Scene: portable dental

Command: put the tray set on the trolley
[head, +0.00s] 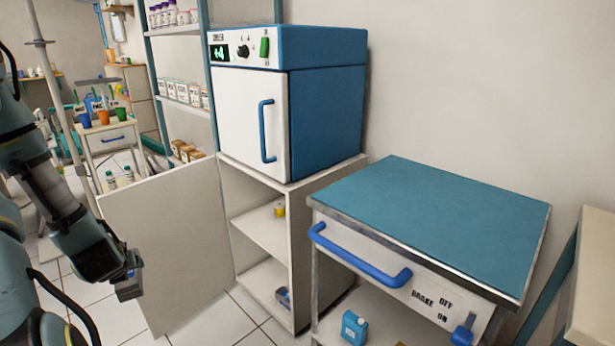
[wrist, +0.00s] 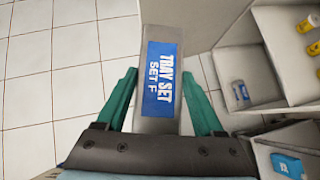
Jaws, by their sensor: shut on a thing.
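The tray set (wrist: 163,40) is a grey case with a blue label reading "TRAY SET SET F". My gripper (wrist: 160,78) is shut on it, with a green finger on each side. In the head view my gripper (head: 126,272) is at the lower left, in front of the open cabinet door, and the tray set (head: 129,290) shows small beneath it. The trolley (head: 430,220) stands at the right, with a bare blue top, a blue front handle and brake marks reading OFF and ON. My gripper is well left of the trolley.
An open cabinet (head: 259,233) stands between my gripper and the trolley, its door (head: 165,245) swung out left.

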